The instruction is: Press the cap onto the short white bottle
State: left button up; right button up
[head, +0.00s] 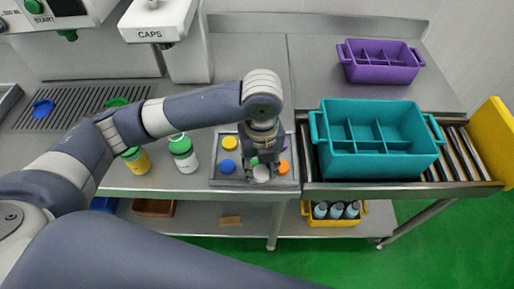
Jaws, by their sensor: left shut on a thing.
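My left gripper (262,165) points down over the grey cap tray (213,184) at the counter's front edge. It is shut on a round white thing that looks like a white cap (261,173); the fingers partly hide it, and its height over the tray is hard to tell. A white bottle (187,163) with a green top stands upright left of the tray, apart from the gripper. Beside it stands a yellow bottle (140,164), also with a green top. My right gripper is not in view.
Yellow (230,143), blue (227,167) and orange (283,168) caps lie in the tray around the gripper. A teal crate (372,167) stands on rollers at right; a purple crate (380,74) is behind. The CAPS dispenser (158,22) is at back left.

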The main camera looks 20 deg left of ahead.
aim_at(263, 181)
pick_arm(q)
jog(key=shift+s+d+r, duration=0.1)
jog(key=shift+s+d, duration=0.15)
jog(key=shift+s, duration=0.35)
jog(key=shift+s+d+r, duration=0.1)
jog(key=shift+s+d, duration=0.2)
jog(key=shift+s, duration=0.25)
jog(key=shift+s+d, duration=0.25)
jog(key=shift+s, duration=0.35)
